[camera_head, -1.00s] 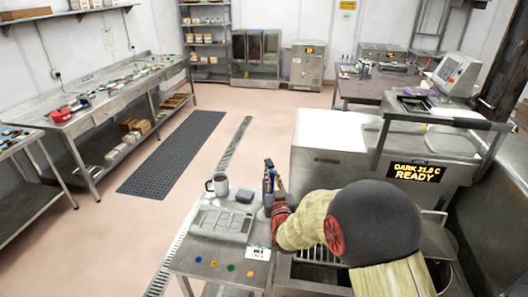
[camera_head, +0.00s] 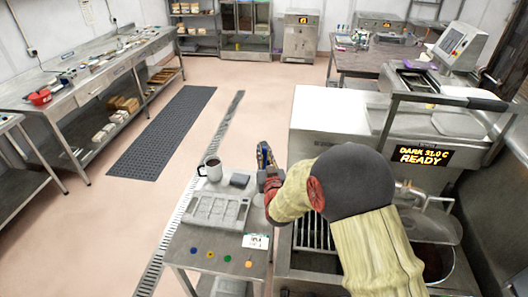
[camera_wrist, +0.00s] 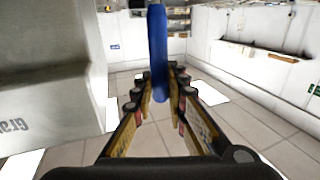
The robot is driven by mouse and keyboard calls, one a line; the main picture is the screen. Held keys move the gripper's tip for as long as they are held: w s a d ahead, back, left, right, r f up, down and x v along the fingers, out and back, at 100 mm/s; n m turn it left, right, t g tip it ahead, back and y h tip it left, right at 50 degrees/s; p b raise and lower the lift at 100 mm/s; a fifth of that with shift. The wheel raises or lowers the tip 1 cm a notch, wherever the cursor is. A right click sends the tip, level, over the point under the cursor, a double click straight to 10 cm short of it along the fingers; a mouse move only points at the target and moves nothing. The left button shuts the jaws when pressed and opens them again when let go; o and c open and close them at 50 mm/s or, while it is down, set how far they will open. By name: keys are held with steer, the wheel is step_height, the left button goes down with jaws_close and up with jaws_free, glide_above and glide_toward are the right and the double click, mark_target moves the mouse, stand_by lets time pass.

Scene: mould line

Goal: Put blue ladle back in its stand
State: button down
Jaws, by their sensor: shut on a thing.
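The blue ladle's handle (camera_wrist: 158,45) stands between the jaws of my gripper (camera_wrist: 160,92) in the wrist view. My gripper is shut on it. In the head view my gripper (camera_head: 265,168) is beside the back right corner of the small steel table (camera_head: 215,243), with the blue of the ladle (camera_head: 262,153) at its tips. The ladle's lower end is hidden. I cannot clearly make out the stand; my arm and gripper cover that corner of the table.
A mug (camera_head: 212,167), a small grey block (camera_head: 240,180) and a grey mould tray (camera_head: 216,208) are on the small table. A white card (camera_head: 256,241) is at its right edge. The machine with the "READY" display (camera_head: 423,156) stands at right.

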steer(key=shift+f+b, duration=0.65)
steer(key=shift+f, duration=1.6)
steer(key=shift+f+b, duration=1.75)
steer(key=shift+b, duration=0.35)
steer(key=c, duration=1.7)
jaws_free()
steer(key=shift+s+f, duration=0.1)
steer(key=s, duration=0.4)
steer(key=s+d, duration=0.1)
steer(key=s, duration=0.7)
steer(key=shift+d, duration=0.3)
